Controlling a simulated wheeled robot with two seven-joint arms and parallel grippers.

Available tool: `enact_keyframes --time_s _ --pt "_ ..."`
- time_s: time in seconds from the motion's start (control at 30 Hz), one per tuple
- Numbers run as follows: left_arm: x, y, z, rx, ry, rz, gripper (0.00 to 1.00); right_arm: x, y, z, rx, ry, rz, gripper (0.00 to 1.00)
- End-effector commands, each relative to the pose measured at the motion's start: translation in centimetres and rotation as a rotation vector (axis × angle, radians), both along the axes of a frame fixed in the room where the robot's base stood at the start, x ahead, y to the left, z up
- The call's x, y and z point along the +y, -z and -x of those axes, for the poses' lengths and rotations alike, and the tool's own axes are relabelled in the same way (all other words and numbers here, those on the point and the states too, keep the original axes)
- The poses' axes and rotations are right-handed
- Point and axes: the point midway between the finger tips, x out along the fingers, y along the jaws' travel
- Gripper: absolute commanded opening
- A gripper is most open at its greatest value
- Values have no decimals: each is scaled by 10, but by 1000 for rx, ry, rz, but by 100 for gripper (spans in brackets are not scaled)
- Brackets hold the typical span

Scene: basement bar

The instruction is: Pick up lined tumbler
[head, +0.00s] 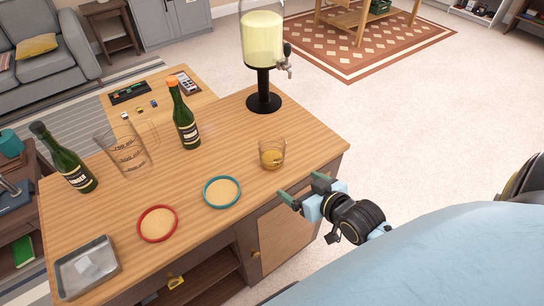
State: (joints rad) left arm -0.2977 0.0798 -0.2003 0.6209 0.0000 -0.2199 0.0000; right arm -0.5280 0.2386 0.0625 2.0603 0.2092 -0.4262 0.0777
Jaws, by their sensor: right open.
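A short clear glass tumbler (272,153) with a little amber liquid stands upright near the right front edge of the wooden counter. It seems to be the lined tumbler, but I cannot make out lines on it at this size. My right gripper (300,186) is open and empty at the counter's front edge, just below and right of the tumbler in the picture. Its green-tipped fingers point toward the counter and do not touch the glass. My left gripper is out of view.
The wooden counter (225,119) also bears a drink dispenser (262,40), green bottles (184,122) (66,163), a large marked glass (122,149), a teal-rimmed coaster (222,192), a red-rimmed coaster (157,223) and a metal tray (72,287). The counter around the tumbler is clear.

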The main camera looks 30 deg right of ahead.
Motion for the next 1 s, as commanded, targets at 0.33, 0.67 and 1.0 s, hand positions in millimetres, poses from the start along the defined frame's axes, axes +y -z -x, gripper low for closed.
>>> enact_keyframes --time_s 0.33,0.67,1.0 --pt "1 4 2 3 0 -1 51 4 -33 -26 -75 -13 -6 89" --pt "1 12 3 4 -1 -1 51 7 -13 -75 -73 -13 -6 89" --pt "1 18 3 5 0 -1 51 9 -6 -108 -74 -13 -8 89"
